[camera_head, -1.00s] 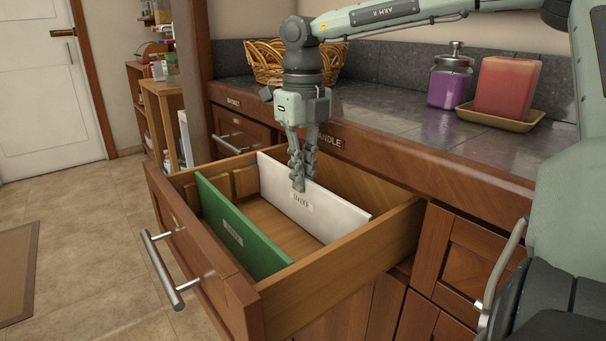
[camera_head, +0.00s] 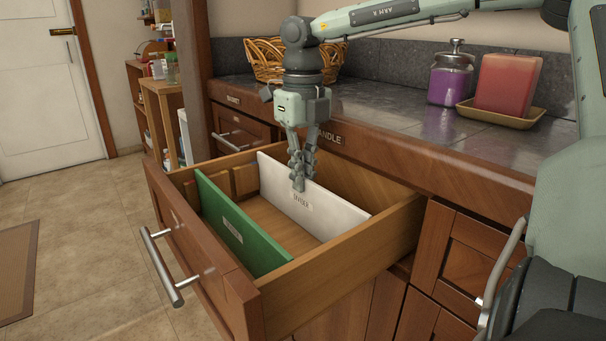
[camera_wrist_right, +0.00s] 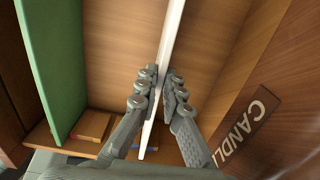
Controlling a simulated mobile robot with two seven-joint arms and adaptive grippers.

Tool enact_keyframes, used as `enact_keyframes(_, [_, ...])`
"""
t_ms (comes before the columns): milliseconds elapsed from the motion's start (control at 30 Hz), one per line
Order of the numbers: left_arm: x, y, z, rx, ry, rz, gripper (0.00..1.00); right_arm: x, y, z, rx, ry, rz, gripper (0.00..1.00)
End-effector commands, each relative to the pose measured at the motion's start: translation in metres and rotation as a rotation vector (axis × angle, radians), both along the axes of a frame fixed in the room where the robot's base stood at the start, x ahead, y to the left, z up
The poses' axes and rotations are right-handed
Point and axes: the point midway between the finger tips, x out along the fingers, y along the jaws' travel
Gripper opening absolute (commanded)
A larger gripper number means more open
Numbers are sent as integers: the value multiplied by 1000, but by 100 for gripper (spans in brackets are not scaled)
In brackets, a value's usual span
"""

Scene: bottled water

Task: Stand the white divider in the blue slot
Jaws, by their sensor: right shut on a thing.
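The white divider (camera_head: 334,216) stands upright across the open drawer, with a small label on its face. My right gripper (camera_head: 299,180) is shut on its top edge, one finger on each side. In the right wrist view the white divider (camera_wrist_right: 170,50) runs between the fingers of the right gripper (camera_wrist_right: 159,84). A green divider (camera_head: 235,232) stands upright in the drawer, nearer the drawer front; it also shows in the right wrist view (camera_wrist_right: 52,70). My left gripper is not in view.
The wooden drawer (camera_head: 345,265) is pulled out under the counter. On the counter are a wicker basket (camera_head: 262,62), a purple jar (camera_head: 450,80) and a red block on a tray (camera_head: 500,115). The floor (camera_head: 95,255) at left is clear beside a rug.

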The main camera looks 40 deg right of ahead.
Motion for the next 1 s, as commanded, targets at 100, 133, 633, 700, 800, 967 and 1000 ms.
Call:
enact_keyframes(100, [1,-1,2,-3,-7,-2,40,0,0,0,0,0,0,20])
enact_keyframes(133, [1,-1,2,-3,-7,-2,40,0,0,0,0,0,0,23])
enact_keyframes(633, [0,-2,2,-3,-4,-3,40,0,0,12,-1,-2,-1,31])
enact_keyframes(700, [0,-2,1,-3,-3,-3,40,1,0,24,-1,-4,-1,31])
enact_keyframes(800, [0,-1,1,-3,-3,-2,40,1,0,45,-3,-5,-1,31])
enact_keyframes(967, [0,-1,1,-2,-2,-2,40,1,0,80,-2,-3,-1,31])
enact_keyframes(1000, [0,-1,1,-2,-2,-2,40,1,0,87,-2,-4,-2,31])
